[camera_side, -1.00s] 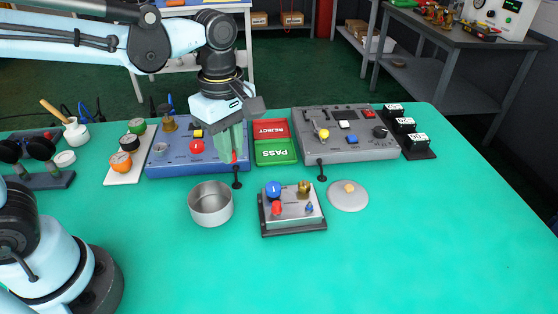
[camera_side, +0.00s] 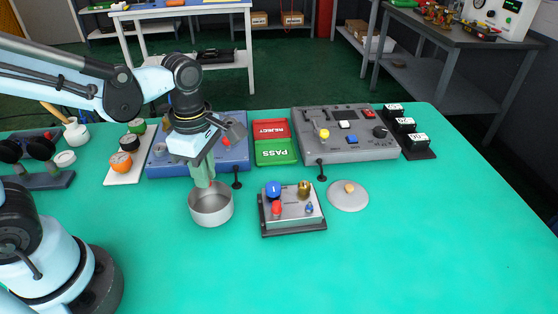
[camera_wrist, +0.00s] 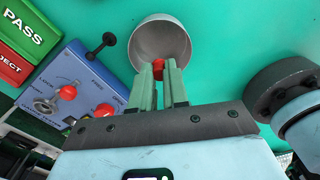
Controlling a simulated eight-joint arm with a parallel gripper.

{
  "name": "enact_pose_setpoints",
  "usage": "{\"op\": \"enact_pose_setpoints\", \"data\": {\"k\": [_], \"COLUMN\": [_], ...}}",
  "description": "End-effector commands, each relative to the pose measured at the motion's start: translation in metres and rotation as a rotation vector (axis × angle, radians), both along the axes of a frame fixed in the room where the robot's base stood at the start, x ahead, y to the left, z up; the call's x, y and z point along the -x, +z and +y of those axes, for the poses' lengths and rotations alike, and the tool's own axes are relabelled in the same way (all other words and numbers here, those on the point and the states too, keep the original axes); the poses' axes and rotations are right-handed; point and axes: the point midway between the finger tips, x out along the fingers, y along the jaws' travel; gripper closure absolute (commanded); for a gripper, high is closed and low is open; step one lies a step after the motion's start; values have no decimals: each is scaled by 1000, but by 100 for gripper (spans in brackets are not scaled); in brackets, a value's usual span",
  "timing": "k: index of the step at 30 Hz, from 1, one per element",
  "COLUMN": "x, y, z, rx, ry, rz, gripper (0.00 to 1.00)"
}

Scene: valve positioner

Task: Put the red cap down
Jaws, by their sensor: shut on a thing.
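My gripper (camera_side: 205,177) is shut on a small red cap (camera_wrist: 158,67), which shows between the green fingertips in the wrist view. In the side view only a sliver of the red cap (camera_side: 211,184) shows at the fingertips. The fingers point down at the grey metal pot (camera_side: 211,213), over its far rim. The pot is open and also shows in the wrist view (camera_wrist: 162,32), just beyond the fingertips. Whether the cap touches the pot I cannot tell.
A grey block (camera_side: 292,210) with blue, red and brass knobs stands right of the pot. A round lid (camera_side: 347,196) lies further right. Behind are a blue panel (camera_side: 238,158), red and green trays (camera_side: 275,152) and a grey panel (camera_side: 345,148). The front table is clear.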

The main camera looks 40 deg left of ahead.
Motion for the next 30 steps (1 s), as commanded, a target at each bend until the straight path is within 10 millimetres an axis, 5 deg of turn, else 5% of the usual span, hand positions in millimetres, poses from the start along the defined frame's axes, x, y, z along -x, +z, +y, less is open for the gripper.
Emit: {"op": "enact_pose_setpoints", "data": {"k": [15, 29, 30], "x": [-1, 0, 0], "y": [-49, -55, -55], "z": [0, 0, 0], "rx": [0, 0, 0], "ry": [-1, -1, -1], "rz": [0, 0, 0], "gripper": [100, 100, 80]}}
